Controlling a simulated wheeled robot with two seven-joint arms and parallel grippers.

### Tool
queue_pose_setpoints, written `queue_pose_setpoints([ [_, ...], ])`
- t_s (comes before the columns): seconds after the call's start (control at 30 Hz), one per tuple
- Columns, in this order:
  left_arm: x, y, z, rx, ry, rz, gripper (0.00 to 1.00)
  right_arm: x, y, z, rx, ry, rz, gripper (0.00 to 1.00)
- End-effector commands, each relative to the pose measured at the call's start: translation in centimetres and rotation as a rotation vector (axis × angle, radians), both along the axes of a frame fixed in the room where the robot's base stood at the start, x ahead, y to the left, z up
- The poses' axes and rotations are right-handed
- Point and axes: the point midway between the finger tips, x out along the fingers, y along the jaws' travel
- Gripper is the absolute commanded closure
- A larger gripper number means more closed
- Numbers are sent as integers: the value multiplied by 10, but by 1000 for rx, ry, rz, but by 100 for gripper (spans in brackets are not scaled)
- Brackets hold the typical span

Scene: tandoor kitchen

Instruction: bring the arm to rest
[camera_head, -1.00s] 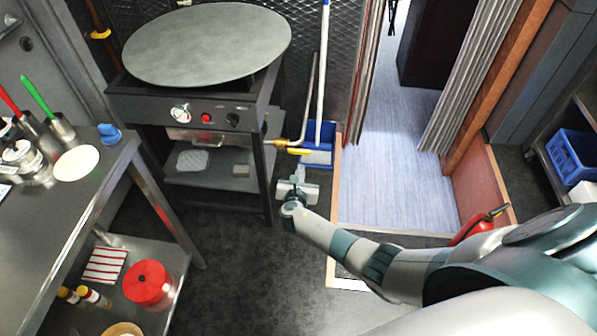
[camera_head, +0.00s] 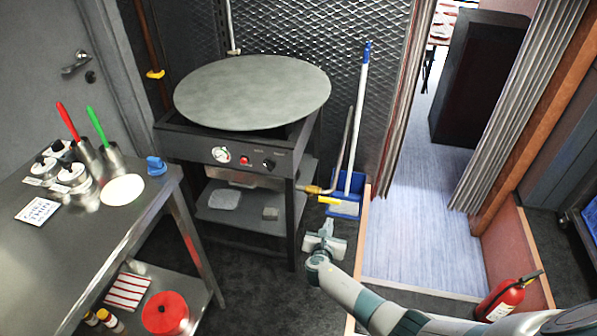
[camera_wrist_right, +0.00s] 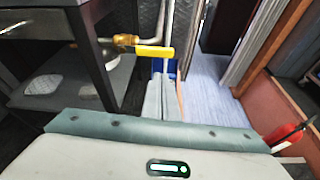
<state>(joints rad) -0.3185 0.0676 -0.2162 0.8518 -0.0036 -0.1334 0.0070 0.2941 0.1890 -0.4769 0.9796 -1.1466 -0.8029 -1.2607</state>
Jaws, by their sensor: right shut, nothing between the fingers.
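My right gripper (camera_head: 326,231) is at the end of my right arm, which reaches in from the lower right in the head view. It is over the dark floor, in front of and to the right of the black griddle stand (camera_head: 290,215), apart from it. In the right wrist view its fingers (camera_wrist_right: 162,100) are shut together with nothing between them. My left gripper is not in view.
The round griddle plate (camera_head: 252,92) tops the stand, with a yellow-handled gas valve (camera_head: 329,200) at its side. A steel table (camera_head: 90,235) is at left, a fire extinguisher (camera_head: 501,299) at lower right. A doorway opens at right.

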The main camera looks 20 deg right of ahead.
Motion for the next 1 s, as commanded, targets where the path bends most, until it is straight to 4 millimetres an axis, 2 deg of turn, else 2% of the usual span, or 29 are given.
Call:
queue_pose_setpoints([
  [0.17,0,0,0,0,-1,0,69,-2,0,-3,8,2,-1,100],
  [0.27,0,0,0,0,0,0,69,-9,2,-12,43,8,-9,100],
  [0.37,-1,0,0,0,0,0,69,-24,6,-34,122,22,-27,100],
  [0.47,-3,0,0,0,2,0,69,-49,12,-66,249,40,-65,100],
  [0.57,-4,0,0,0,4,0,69,-84,22,-106,419,61,-129,100],
  [0.67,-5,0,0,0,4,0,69,-129,34,-149,615,78,-223,100],
  [0.8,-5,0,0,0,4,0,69,-197,57,-202,900,88,-394,100],
  [0.87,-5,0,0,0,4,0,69,-229,67,-222,1020,88,-485,100],
  [1.0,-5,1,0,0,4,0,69,-305,91,-261,1295,62,-732,100],
])
